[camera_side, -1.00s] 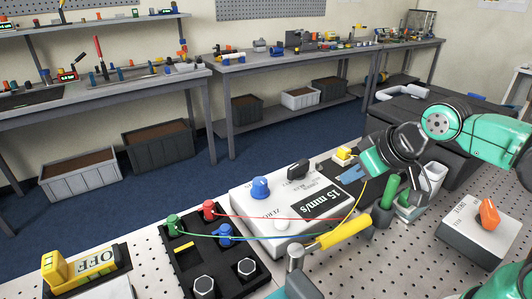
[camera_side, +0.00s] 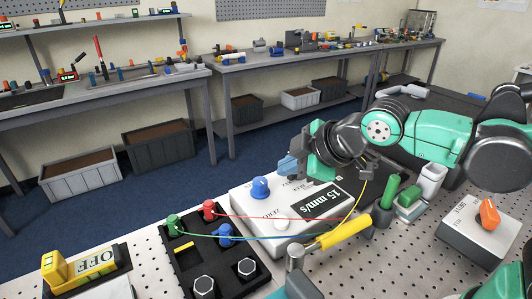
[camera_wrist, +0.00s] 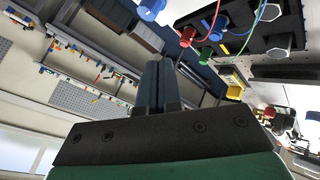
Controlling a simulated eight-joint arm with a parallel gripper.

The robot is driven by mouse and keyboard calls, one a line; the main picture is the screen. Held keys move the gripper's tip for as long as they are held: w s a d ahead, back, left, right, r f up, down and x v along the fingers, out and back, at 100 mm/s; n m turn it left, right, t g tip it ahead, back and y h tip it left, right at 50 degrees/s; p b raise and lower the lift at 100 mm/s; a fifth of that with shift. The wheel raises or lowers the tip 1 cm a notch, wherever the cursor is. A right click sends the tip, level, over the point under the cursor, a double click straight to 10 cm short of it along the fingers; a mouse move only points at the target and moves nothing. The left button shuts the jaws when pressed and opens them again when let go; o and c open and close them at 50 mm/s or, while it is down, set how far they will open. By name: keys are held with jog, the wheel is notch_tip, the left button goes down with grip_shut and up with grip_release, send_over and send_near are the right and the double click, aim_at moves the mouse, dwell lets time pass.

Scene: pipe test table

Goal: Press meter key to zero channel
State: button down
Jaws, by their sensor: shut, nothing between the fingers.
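The meter (camera_side: 247,222) is a white box on the pegboard table in the side view. Its display (camera_side: 322,206) reads 15 mm/s. A blue knob (camera_side: 261,187) stands on its top, and a pale round key (camera_side: 282,223) lies near its front edge by the ZERO lettering. My gripper (camera_side: 287,166) is shut and empty, above the meter's back edge, to the right of and higher than the blue knob. It hides the meter's black knob. In the wrist view, the shut fingers (camera_wrist: 157,85) are in the middle and the blue knob (camera_wrist: 150,8) is at the top edge.
A black terminal block (camera_side: 200,250) with red, green and blue plugs stands left of the meter. A white box with an orange knob (camera_side: 488,214) stands right.

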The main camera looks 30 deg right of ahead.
aim_at(286, 223)
jog(key=shift+f, duration=4.45)
jog(key=shift+f, duration=0.1)
jog(key=shift+f, duration=0.3)
jog(key=shift+r, duration=0.1)
jog(key=shift+r, duration=0.35)
jog(key=shift+r, duration=0.1)
